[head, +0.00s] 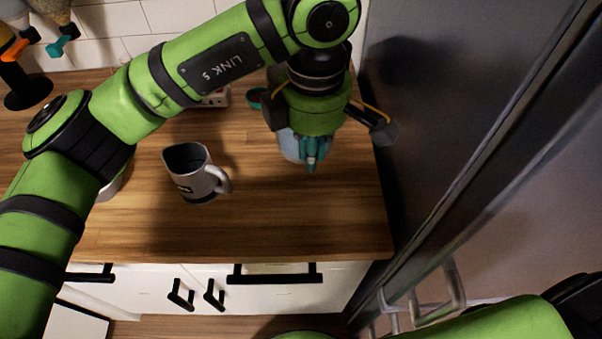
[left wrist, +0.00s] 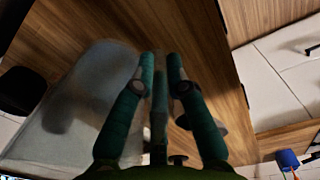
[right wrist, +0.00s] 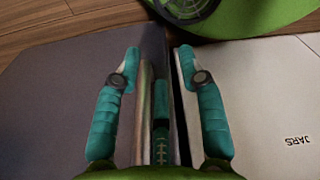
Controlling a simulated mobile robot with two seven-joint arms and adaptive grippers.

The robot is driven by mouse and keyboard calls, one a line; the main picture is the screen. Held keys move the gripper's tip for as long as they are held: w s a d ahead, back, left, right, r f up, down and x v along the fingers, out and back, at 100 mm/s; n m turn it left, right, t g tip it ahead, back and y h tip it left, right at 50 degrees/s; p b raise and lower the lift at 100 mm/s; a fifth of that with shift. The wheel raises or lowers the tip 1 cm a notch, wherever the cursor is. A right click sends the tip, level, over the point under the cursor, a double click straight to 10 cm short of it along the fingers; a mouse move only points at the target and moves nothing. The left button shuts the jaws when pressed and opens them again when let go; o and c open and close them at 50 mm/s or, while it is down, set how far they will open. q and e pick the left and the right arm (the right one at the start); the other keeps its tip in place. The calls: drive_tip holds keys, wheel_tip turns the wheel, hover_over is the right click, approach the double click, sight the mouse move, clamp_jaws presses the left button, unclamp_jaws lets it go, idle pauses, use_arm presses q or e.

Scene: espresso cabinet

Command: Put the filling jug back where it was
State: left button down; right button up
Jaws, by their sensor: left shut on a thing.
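The filling jug (head: 291,147), pale blue and see-through, is at the worktop's right part, mostly hidden under my left gripper. My left gripper (head: 311,160) points down and is shut on the jug. In the left wrist view the jug's large clear body (left wrist: 75,110) fills the left side, beside the close-set teal fingers (left wrist: 160,62). I cannot tell whether its base touches the wood. My right gripper (right wrist: 158,60) is open, its fingers apart low down near grey and white panels; it is out of the head view.
A white mug (head: 198,180) stands left of the jug on the wooden worktop (head: 260,225). A tall grey fridge (head: 450,90) borders the worktop on the right. White drawers with black handles (head: 275,274) are below. The front right of the worktop is clear.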

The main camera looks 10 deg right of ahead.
use_arm(q)
drive_tip(key=shift+s+a+f+m, duration=0.1)
drive_tip(key=shift+a+m, duration=0.1)
drive_tip(key=shift+m, duration=0.1)
wheel_tip(320, 180, down, 10)
drive_tip(key=p, duration=0.3)
drive_tip(key=shift+r, duration=0.25)
drive_tip(key=shift+f, duration=0.15)
drive_tip(key=c, duration=1.7)
unclamp_jaws()
drive_tip(key=shift+f, duration=0.1)
drive_tip(key=o, duration=0.4)
drive_tip(key=shift+o, duration=0.2)
